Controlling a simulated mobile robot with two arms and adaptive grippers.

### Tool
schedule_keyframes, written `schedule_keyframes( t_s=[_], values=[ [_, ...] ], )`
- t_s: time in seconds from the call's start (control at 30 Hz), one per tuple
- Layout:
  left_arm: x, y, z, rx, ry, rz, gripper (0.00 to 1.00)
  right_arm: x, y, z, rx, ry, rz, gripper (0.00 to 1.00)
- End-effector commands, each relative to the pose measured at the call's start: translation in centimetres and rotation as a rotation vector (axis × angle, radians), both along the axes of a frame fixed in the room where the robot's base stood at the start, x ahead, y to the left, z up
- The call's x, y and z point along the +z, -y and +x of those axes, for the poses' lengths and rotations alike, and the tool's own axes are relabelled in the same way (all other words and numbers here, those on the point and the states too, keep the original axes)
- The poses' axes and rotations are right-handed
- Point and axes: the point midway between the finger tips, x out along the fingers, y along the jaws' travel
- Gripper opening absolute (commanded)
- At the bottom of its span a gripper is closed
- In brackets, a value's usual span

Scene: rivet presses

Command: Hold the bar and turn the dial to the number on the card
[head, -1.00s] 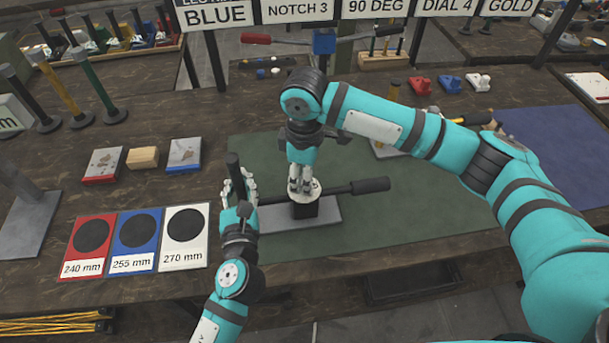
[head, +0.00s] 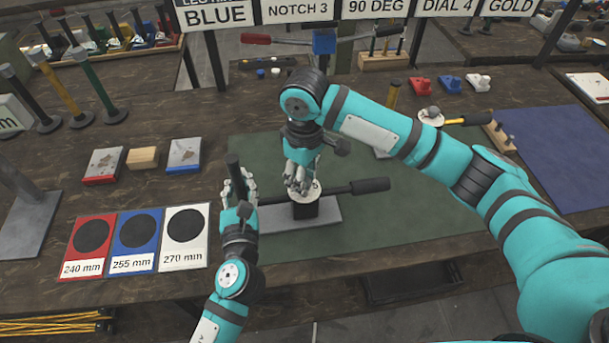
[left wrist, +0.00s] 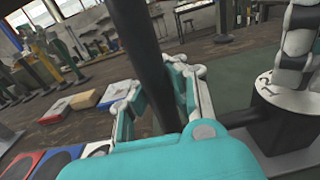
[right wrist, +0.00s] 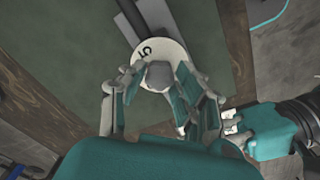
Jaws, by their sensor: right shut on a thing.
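The dial (head: 313,190) is a white numbered disc on a black block, above a grey base plate (head: 280,220). A 5 shows on the dial's rim in the right wrist view (right wrist: 160,47). My right gripper (head: 299,186) points down and is shut on the dial's grey knob (right wrist: 159,75). The black bar (head: 234,172) stands upright at the plate's left end. My left gripper (head: 240,190) has a finger on each side of it; in the left wrist view the bar (left wrist: 148,60) passes between the fingers. The card (head: 446,6) reads DIAL 4.
A black-handled rod (head: 368,186) sticks out right of the block. Red, blue and white millimetre cards (head: 137,240) lie at the left front. The green mat's (head: 400,215) front right is clear.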

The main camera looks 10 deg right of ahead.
Motion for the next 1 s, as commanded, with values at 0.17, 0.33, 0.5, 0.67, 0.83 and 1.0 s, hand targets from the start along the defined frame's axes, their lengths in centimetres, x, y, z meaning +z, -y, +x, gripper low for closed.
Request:
schedule_keyframes(
  t_s=[0.17, 0.33, 0.5, 0.67, 0.83, 1.0],
  values=[
    [0.0, 0.0, 0.0, -0.001, -0.001, 0.0, 0.0, 0.1, -0.1, 0.0, 0.002, 0.002, 0.002, 0.0],
    [0.0, 0.0, 0.0, -0.001, -0.001, 0.0, 0.0, 0.1, -0.1, 0.0, 0.002, 0.001, 0.001, 0.54],
    [0.0, 0.0, 0.0, 0.0, -0.001, 0.0, 0.0, 0.0, 0.0, 0.0, 0.003, 0.001, 0.001, 0.55],
    [0.0, 0.0, 0.0, 0.0, -0.001, 0.0, 0.0, 0.3, 0.0, 0.0, 0.003, 0.001, 0.001, 0.55],
    [0.0, 0.0, 0.0, 0.0, -0.001, 0.0, 0.0, 2.6, -0.1, 0.1, 0.005, 0.005, 0.004, 0.55],
    [0.0, 0.0, 0.0, 0.0, -0.001, 0.0, 0.0, 6.3, -0.1, 0.1, 0.003, 0.004, 0.003, 0.55]
  ],
)
